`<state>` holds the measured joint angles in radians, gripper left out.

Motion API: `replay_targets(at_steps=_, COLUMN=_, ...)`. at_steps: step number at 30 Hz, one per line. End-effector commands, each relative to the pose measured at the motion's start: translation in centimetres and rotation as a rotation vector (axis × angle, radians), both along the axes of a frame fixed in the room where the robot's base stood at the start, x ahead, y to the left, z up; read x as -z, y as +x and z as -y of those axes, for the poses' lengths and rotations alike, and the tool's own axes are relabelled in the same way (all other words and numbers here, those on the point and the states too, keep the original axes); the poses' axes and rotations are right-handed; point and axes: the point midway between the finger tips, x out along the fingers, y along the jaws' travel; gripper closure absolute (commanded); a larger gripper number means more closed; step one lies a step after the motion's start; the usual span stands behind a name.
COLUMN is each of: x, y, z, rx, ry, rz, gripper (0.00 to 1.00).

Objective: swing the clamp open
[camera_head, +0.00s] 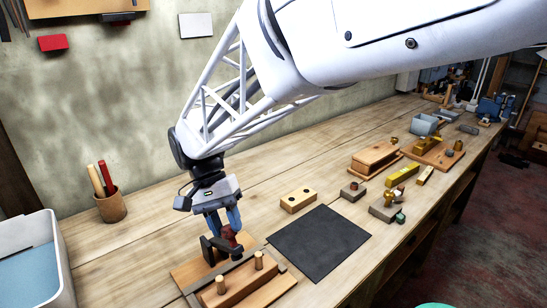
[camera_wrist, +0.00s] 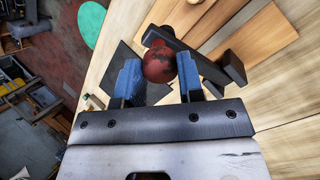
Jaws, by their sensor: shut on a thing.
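The clamp (camera_head: 214,250) is a dark metal piece with a red ball knob (camera_head: 229,237), on a wooden fixture board (camera_head: 186,272) at the near left of the bench. My gripper (camera_head: 229,221) points down at the clamp, with its blue fingers at the knob. In the wrist view my gripper (camera_wrist: 159,68) is shut on the red knob (camera_wrist: 159,62), one finger on each side. Dark clamp bars (camera_wrist: 215,72) extend beyond the knob. In the head view the fingers partly hide the knob.
Beside the clamp is a wooden block with two pegs (camera_head: 235,286). A black mat (camera_head: 320,243) lies to the right, with a two-holed block (camera_head: 298,201) behind it. A pen cup (camera_head: 110,207) and a white bin (camera_head: 50,262) stand left. Several blocks and tools fill the far right.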

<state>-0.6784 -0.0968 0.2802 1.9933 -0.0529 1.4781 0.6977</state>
Motion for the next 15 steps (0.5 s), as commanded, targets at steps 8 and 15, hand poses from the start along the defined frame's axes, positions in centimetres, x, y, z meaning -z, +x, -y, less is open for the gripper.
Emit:
replay_targets(at_steps=8, x=-1.1, y=1.8, z=-1.8, rx=-0.001, ry=0.004, rz=0.004, gripper=1.0)
replay_targets(at_steps=15, x=-1.7, y=3.9, z=-4.1, rx=-0.001, ry=0.004, rz=-0.001, gripper=0.99)
